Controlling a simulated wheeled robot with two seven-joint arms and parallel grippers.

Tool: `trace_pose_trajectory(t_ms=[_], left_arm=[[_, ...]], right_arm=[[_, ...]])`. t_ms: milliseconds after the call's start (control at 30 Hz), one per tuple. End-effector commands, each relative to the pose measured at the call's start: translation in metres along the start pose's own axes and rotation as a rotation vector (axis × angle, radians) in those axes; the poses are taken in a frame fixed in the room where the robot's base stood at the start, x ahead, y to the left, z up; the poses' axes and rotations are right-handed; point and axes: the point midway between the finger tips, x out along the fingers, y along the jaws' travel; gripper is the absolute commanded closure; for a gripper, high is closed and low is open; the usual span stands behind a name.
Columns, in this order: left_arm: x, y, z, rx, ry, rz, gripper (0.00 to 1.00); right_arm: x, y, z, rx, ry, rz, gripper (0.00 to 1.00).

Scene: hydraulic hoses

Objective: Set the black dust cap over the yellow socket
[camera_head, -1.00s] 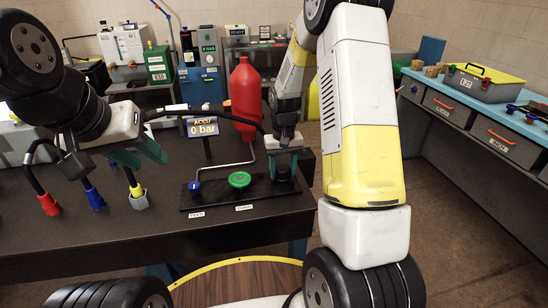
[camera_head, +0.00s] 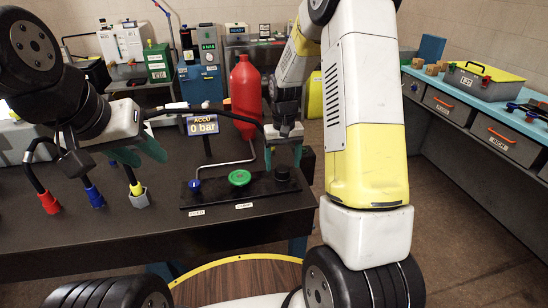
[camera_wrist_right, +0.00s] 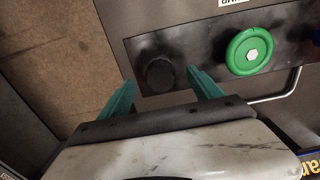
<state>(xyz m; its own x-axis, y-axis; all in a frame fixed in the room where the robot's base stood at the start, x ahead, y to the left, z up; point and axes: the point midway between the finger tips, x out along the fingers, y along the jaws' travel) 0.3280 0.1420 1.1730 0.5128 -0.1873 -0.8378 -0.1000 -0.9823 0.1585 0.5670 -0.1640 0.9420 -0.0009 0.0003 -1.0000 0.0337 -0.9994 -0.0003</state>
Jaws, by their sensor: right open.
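A round black cap (camera_head: 283,173) sits at the right end of a black panel on the dark table. It also shows in the right wrist view (camera_wrist_right: 160,74). My right gripper (camera_head: 284,152) is above it, open and empty; in the right wrist view its teal fingertips (camera_wrist_right: 160,80) are apart either side of the cap's near edge. I see no yellow socket on the panel, and anything under the cap is hidden. A yellow hose end (camera_head: 136,189) stands in a grey fitting (camera_head: 140,200) at the left. My left gripper (camera_head: 140,158) hangs above and beside it; its grip is unclear.
A green handwheel (camera_head: 239,178) and a blue knob (camera_head: 194,185) are on the panel. Red (camera_head: 49,204) and blue (camera_head: 95,197) hose ends stand further left. The table front is clear.

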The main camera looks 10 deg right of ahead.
Motion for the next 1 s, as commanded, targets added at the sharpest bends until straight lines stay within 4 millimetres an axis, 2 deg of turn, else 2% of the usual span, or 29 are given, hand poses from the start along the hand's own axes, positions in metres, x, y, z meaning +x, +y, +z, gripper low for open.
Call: trace_pose_trajectory(t_ms=[100, 300, 733, 867, 1000], left_arm=[[0.0, 0.0, 0.0, 0.0, 0.0, 0.0, 0.64], [0.0, 0.0, 0.0, 0.0, 0.0, 0.0, 0.64], [0.0, 0.0, 0.0, 0.0, 0.0, 0.0, 0.64], [0.0, 0.0, 0.0, 0.0, 0.0, 0.0, 0.64], [0.0, 0.0, 0.0, 0.0, 0.0, 0.0, 0.64]], right_arm=[[-0.022, 0.0, -0.001, 0.0, 0.005, 0.0, 0.26], [-0.042, 0.0, -0.001, 0.0, 0.002, 0.0, 0.26], [-0.049, 0.0, 0.002, 0.0, 0.008, -0.003, 0.26], [-0.078, -0.002, 0.015, 0.002, 0.053, -0.02, 0.26], [-0.128, -0.005, 0.046, 0.005, 0.139, -0.054, 0.26]])
